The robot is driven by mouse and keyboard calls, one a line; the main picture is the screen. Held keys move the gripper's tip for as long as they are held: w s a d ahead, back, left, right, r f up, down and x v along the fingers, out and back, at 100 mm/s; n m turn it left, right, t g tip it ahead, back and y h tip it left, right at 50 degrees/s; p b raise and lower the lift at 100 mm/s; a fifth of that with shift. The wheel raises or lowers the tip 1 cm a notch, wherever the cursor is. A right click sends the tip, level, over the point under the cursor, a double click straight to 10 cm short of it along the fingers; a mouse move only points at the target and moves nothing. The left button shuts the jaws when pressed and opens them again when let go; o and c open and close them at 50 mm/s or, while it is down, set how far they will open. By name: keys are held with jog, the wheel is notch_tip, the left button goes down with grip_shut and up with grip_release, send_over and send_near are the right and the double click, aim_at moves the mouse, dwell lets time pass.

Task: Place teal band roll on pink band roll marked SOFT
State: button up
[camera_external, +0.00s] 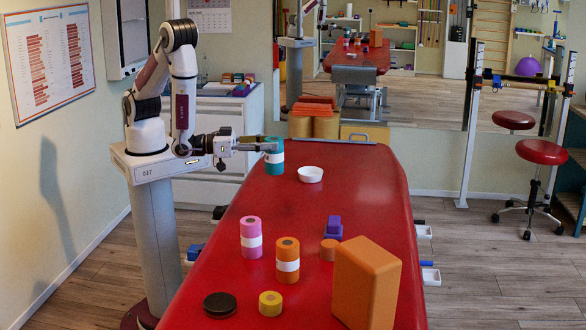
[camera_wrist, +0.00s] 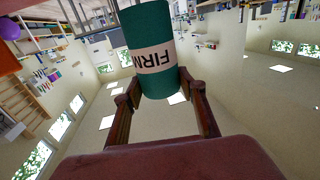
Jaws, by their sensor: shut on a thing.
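The teal band roll (camera_external: 274,158) is upright between the fingers of my gripper (camera_external: 258,145), at the far left part of the red table. In the wrist view the teal roll (camera_wrist: 150,35) has a pale label reading FIRM, and the brown fingers of my gripper (camera_wrist: 160,84) close on its two sides. Whether its base touches the table is hard to tell. The pink band roll (camera_external: 251,238) stands upright on the table, nearer the camera and well apart from my gripper. It has a white label whose text is too small to read. Its top is bare.
An orange roll (camera_external: 288,260) stands close right of the pink roll. A yellow roll (camera_external: 270,303), black disc (camera_external: 220,305), purple-blue blocks (camera_external: 333,228), small orange piece (camera_external: 328,249) and large orange block (camera_external: 367,283) are nearby. A white bowl (camera_external: 311,174) sits right of my gripper.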

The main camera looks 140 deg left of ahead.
jog(key=w+d+r+m+t+h, duration=0.2)
jog(key=w+d, duration=0.5)
jog(key=d, duration=0.2)
jog(key=w+d+r+m+t+h, duration=0.2)
jog(key=w+d+r, duration=0.1)
jog(key=w+d, duration=0.5)
jog(key=shift+w+d+r+t, duration=0.15)
jog(key=shift+d+r+t, duration=0.2)
jog(key=shift+d, duration=0.3)
jog(key=shift+f, duration=0.15)
jog(key=shift+f, duration=2.8)
jog(key=shift+f, duration=0.1)
jog(key=shift+f, duration=1.95)
jog(key=shift+f, duration=0.1)
